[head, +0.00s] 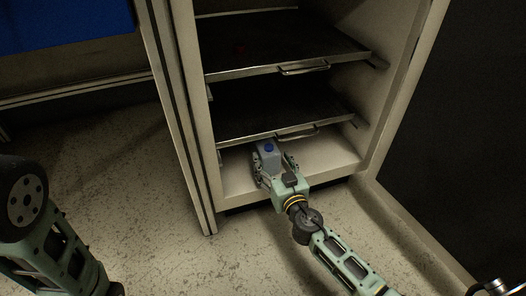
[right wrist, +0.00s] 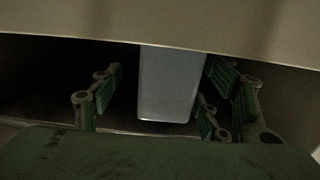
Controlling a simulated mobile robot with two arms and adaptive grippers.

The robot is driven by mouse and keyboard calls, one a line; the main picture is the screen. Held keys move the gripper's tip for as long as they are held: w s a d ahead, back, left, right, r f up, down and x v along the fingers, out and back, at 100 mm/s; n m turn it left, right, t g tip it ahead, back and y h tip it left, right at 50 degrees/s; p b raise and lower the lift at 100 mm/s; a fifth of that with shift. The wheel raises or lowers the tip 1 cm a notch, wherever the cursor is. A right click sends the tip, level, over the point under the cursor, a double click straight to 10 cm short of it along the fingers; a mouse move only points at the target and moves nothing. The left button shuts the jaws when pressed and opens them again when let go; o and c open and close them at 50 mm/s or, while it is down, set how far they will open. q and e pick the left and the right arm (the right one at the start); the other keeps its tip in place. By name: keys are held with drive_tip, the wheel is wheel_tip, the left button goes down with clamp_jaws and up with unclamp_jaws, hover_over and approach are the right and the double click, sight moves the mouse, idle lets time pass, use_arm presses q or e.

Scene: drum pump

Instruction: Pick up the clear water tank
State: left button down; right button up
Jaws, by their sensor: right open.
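The clear water tank (head: 268,157) is a small pale, translucent container with a blue cap. It stands on the floor of the open cabinet, under the lower shelf. My right gripper (head: 272,170) reaches in from the front, with its fingers on either side of the tank. In the right wrist view the tank (right wrist: 169,85) is between the open fingers of the gripper (right wrist: 160,98), nearer the right ones; a gap shows on the left. Its upper part is cut off there by a pale edge. My left arm shows at the lower left, but its gripper is not visible.
The lower shelf (head: 285,134) with its handle is close above the tank and gripper. The upper shelf (head: 280,69) is above that. Cabinet side walls and the door edge (head: 181,120) flank the opening. A blue object (head: 65,22) is at the upper left. The floor in front is clear.

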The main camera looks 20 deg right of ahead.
drive_tip(key=w, duration=0.1)
drive_tip(key=w+b, duration=0.1)
drive_tip(key=w, duration=0.1)
drive_tip(key=w+a, duration=0.1)
drive_tip(key=shift+w+f, duration=0.2)
drive_tip(key=shift+f, duration=0.15)
drive_tip(key=shift+w+b, duration=0.3)
drive_tip(key=shift+w, duration=0.1)
drive_tip(key=c, duration=1.6)
drive_tip(key=shift+r, duration=0.1)
clamp_jaws()
drive_tip(key=shift+r, duration=0.2)
